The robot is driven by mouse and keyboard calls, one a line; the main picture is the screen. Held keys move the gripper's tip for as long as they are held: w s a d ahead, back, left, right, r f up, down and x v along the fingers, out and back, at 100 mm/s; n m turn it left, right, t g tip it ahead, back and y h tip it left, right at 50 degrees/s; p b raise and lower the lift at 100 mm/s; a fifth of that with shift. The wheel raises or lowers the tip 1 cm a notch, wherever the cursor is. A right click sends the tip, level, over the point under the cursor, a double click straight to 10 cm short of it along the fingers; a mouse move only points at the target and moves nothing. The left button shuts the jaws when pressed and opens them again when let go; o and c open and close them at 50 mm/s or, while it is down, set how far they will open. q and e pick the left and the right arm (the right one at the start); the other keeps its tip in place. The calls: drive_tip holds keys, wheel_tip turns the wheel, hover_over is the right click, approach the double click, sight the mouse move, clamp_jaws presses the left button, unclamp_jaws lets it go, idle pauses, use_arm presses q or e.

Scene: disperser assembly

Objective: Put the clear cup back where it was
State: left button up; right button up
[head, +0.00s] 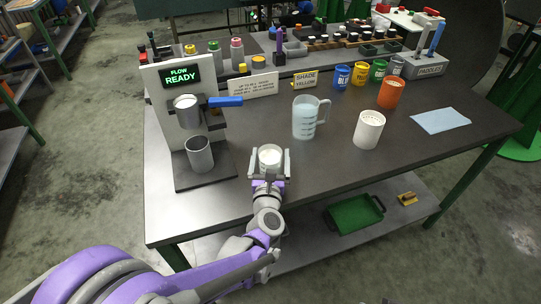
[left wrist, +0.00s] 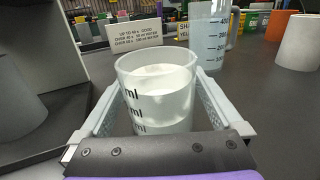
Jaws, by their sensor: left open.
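The clear cup (head: 270,160) stands upright on the table near its front edge, right of the dispenser base. In the left wrist view the cup (left wrist: 158,98) has dark ml marks and holds whitish liquid. My left gripper (head: 269,152) is open, with one finger on each side of the cup. In the left wrist view, gaps seem to show between the fingers and the cup, though contact low down is hidden. My right gripper is not in view.
A dispenser (head: 180,85) reading "FLOW READY" stands left, with a metal cup (head: 199,155) on its base. A clear jug (head: 305,120), a white cup (head: 368,130) and an orange cup (head: 391,93) stand to the right. A blue cloth (head: 440,121) lies far right. The front-right table is clear.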

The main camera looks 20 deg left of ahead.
use_arm(q)
drive_tip(key=v, duration=1.1)
drive_tip(key=shift+s, duration=0.35)
drive_tip(key=s+d+f+m+g+h, duration=0.15)
drive_tip(key=m+h, duration=0.25)
drive_tip(key=m, duration=0.8)
drive_tip(key=s+d+m+g+h, duration=0.3)
drive_tip(key=m+h, duration=0.1)
drive_tip(key=m, duration=0.8)
drive_tip(key=s+a+f+m+g+y, duration=0.2)
drive_tip(key=s+a+f+m+g, duration=0.2)
drive_tip(key=s+m, duration=0.3)
drive_tip(key=s+a+f+m+g+y, duration=0.2)
drive_tip(key=s+a+f+m+g, duration=0.2)
drive_tip(key=s+m, duration=0.3)
drive_tip(key=shift+s+a+f, duration=0.2)
drive_tip(key=shift+s+a, duration=0.15)
drive_tip(key=shift+a, duration=0.5)
